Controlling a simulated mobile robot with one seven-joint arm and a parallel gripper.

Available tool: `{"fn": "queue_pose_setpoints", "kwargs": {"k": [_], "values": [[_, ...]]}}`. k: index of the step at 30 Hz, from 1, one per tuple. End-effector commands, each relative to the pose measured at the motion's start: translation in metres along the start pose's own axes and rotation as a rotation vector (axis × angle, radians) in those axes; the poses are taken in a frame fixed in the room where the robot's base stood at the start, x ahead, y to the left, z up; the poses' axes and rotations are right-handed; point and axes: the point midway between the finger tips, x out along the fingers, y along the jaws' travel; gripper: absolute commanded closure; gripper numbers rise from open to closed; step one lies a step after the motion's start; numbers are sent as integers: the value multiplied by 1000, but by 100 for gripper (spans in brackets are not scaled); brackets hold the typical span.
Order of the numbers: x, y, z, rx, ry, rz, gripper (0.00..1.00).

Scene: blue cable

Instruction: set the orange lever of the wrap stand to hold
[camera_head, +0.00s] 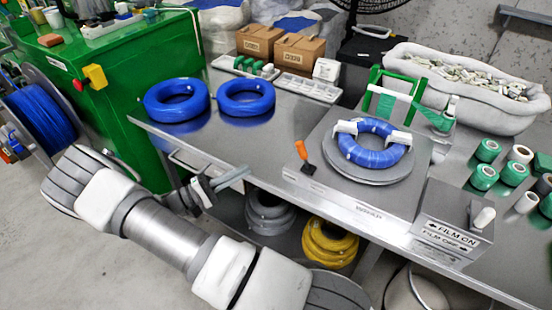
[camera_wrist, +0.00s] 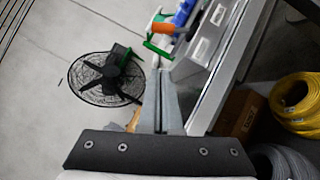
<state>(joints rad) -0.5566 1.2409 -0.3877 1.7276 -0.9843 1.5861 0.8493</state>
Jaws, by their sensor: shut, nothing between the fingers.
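The wrap stand (camera_head: 326,199) is a low grey metal box on the table with a round grey turntable on top. Its orange lever (camera_head: 304,152) stands at the stand's left front corner, tilted up and to the left. The orange lever also shows at the top of the wrist view (camera_wrist: 161,28). A blue cable coil (camera_head: 372,157) with white clamps lies on the turntable. My gripper (camera_head: 243,173) is shut and empty, in front of the table's edge, left of the lever and apart from it. In the wrist view its fingers (camera_wrist: 160,72) are together. Any hold marking is too small to read.
Two blue coils (camera_head: 176,98) lie at the table's left. A grey film box (camera_head: 452,222) with a white-tipped switch stands right of the wrap stand, near several green and white rolls (camera_head: 487,150). Bare table (camera_head: 255,135) lies left of the stand. Yellow coils (camera_head: 330,243) sit below.

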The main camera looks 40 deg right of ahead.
Motion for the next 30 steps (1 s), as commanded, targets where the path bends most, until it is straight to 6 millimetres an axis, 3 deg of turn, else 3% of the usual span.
{"fn": "queue_pose_setpoints", "kwargs": {"k": [12,17,30], "values": [[-1,-2,-2,3,5,20,100],[7,-2,-3,3,4,20,100],[94,-2,-2,2,1,17,100]]}}
